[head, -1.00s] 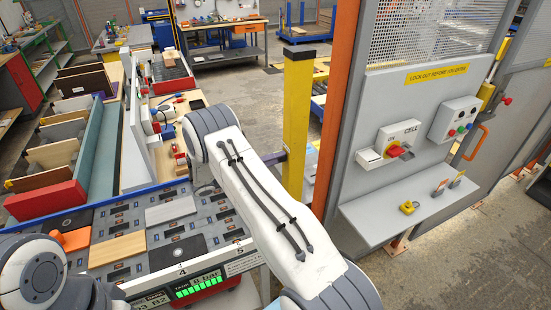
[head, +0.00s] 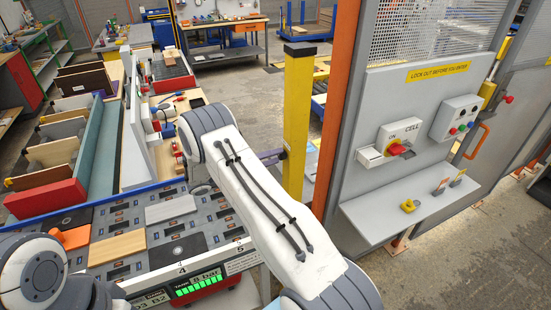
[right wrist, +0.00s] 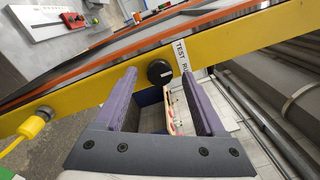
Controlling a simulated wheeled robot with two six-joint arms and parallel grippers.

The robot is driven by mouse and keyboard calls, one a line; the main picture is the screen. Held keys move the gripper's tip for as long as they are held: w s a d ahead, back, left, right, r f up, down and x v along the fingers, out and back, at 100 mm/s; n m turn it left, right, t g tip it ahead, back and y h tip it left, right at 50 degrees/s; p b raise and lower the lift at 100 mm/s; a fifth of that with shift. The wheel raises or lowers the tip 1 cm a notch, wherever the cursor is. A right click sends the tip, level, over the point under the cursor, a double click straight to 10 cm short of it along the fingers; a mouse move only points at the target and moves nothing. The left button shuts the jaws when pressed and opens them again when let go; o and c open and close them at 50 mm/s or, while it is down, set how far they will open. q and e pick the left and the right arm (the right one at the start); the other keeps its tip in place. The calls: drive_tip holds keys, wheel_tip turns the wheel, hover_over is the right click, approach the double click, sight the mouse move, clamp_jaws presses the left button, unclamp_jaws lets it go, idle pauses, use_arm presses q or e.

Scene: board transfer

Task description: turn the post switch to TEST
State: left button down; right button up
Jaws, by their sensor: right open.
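The yellow post (head: 297,115) stands upright right of my right forearm in the head view, and runs slanted across the right wrist view (right wrist: 90,88). A round black knob (right wrist: 159,72) sits on its face, beside a white label (right wrist: 186,56) reading "TEST RU", with the rest cut off. I cannot tell which way the knob points. My right gripper (right wrist: 158,76) is open, with purple fingers on either side of the knob in the picture; contact is not clear. In the head view the right gripper (head: 272,156) is mostly hidden, close to the post's left side. My left gripper is out of view.
A grey panel (head: 430,100) with a red-and-yellow rotary switch (head: 398,148) and a shelf (head: 385,215) stands right of the post. A board table (head: 215,232) lies below my right arm. A yellow plug (right wrist: 33,126) hangs on the post at left in the wrist view.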

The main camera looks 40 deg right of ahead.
drive_tip(key=b+v, duration=0.4)
drive_tip(key=v, duration=0.5)
drive_tip(key=shift+a, duration=0.15)
drive_tip(key=shift+a, duration=0.1)
